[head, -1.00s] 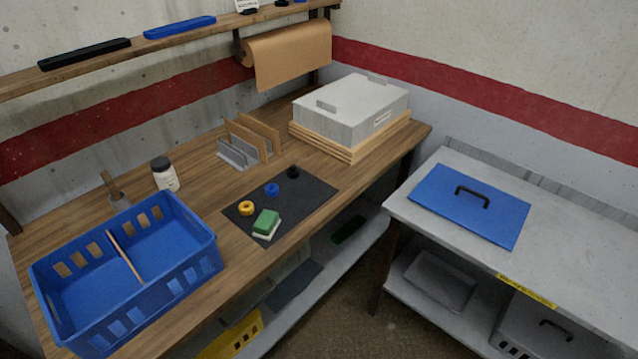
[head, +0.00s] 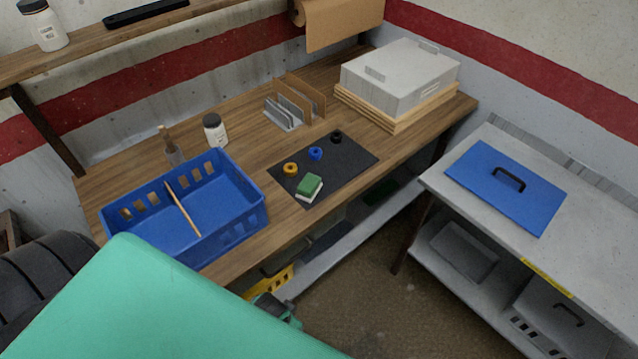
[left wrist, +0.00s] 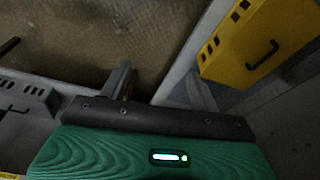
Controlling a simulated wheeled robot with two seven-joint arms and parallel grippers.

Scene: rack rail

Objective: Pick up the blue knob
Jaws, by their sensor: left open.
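The blue knob (head: 315,153) sits on the dark mat (head: 345,163) on the wooden bench. It is between a yellow knob (head: 290,169) and a black knob (head: 336,137). My left gripper (left wrist: 160,90) is open and empty in the left wrist view, with bare floor and a yellow bin beyond its fingers. In the head view my green arm comes in at the lower left. Part of my left gripper (head: 278,308) shows below the bench's front edge, well away from the knob. My right gripper is out of view.
A green-and-white sponge (head: 309,187) lies on the mat near the knobs. A blue crate (head: 236,233) stands to the left and a grey box (head: 400,78) behind. A low shelf with a yellow bin (head: 272,284) is under the bench. A grey table (head: 440,183) stands right.

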